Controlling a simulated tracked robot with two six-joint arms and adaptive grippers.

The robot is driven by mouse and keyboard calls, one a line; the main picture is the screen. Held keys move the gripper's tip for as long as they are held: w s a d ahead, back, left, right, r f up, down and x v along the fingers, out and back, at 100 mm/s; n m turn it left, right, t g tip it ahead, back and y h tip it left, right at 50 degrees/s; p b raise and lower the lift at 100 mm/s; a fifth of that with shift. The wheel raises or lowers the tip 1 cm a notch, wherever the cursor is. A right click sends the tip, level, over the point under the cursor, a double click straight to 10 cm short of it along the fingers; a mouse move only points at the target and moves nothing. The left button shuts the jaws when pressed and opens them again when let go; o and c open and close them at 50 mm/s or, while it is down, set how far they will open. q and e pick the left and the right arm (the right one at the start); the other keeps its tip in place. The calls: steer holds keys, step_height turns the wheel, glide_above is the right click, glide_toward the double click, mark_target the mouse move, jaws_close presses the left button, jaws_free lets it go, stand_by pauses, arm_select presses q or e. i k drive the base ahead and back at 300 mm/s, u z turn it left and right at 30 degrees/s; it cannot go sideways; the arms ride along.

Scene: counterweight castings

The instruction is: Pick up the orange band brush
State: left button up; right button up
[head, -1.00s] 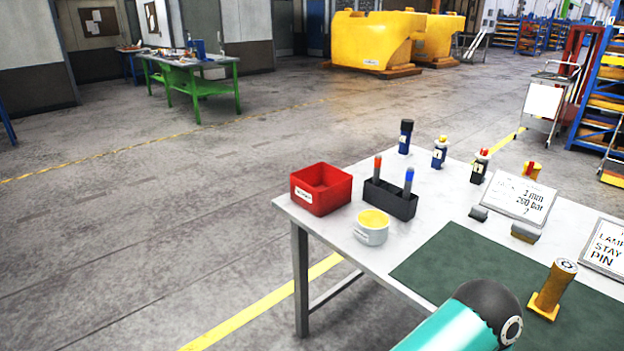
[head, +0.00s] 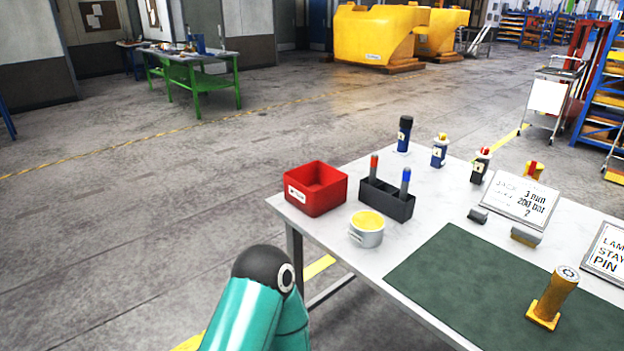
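A brush with an orange-red upper end (head: 374,166) stands upright in a dark two-slot holder (head: 384,202) on the light worktable (head: 345,263). A similar one with a blue upper end (head: 405,180) stands in the same holder, to its right. The lower parts of both are hidden in the holder. A teal link of my arm with a black joint shows at the bottom, left of the table's front leg. Neither of my grippers is in view.
Left of the holder is a red box (head: 316,188); in front is a round tin (head: 367,229) with yellow contents. Bottles (head: 404,134) stand behind. Signs (head: 515,201) and a yellow pin-like casting (head: 553,298) are at right. The green mat (head: 470,290) is mostly bare.

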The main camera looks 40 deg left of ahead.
mark_target(374, 157)
steer(key=z, duration=0.5)
steer(key=i, duration=0.1)
steer(key=u, duration=1.1)
steer(key=k, duration=0.95)
steer(key=u, duration=0.2)
steer(key=i, duration=0.95)
steer(key=z, duration=0.2)
steer(key=k, duration=0.85)
steer(key=u, duration=0.15)
steer(key=i, duration=0.65)
